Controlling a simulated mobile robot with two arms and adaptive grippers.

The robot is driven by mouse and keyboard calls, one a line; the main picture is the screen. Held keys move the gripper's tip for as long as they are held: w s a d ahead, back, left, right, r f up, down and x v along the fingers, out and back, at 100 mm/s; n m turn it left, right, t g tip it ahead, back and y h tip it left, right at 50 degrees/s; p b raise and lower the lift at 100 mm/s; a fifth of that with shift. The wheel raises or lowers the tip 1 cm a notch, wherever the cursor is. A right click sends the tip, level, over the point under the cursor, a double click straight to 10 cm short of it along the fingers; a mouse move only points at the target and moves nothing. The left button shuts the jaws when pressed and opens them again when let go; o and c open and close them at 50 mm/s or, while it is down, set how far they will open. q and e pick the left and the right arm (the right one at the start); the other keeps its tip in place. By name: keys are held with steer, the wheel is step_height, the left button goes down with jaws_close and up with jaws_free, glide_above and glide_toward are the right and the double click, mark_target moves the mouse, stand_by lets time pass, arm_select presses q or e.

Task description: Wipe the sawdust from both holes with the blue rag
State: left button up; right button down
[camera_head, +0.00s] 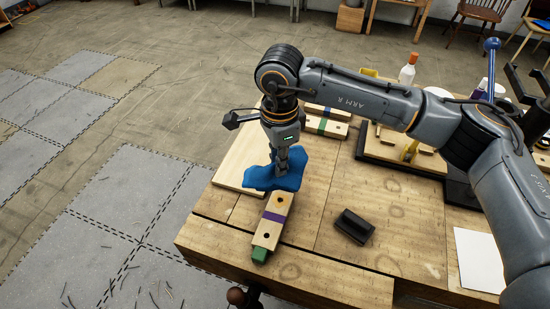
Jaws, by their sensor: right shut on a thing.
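My right gripper (285,159) comes down over the workbench and is shut on the blue rag (262,180). The rag hangs bunched below the fingers, just past the far end of a wooden block or over it. This block (270,222) has a purple band and a green end piece. Two dark holes show in it, one on each side of the band. I cannot tell whether the rag touches the block, and sawdust is too small to make out. My left gripper is not in view.
A pale board (242,160) lies left of the rag. Banded blocks (325,122) lie behind. A black block (353,226) and a white sheet (479,259) lie to the right. A white bottle with an orange cap (407,73) stands at the back.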

steer(key=shift+m, duration=0.4)
steer(key=f+b, duration=0.5)
steer(key=f, duration=0.1)
steer(key=f+b, duration=0.3)
steer(key=shift+w+a+b, duration=0.15)
steer(key=shift+a+b, duration=0.2)
steer(key=shift+a, duration=0.05)
steer(key=c, duration=0.5)
jaws_free()
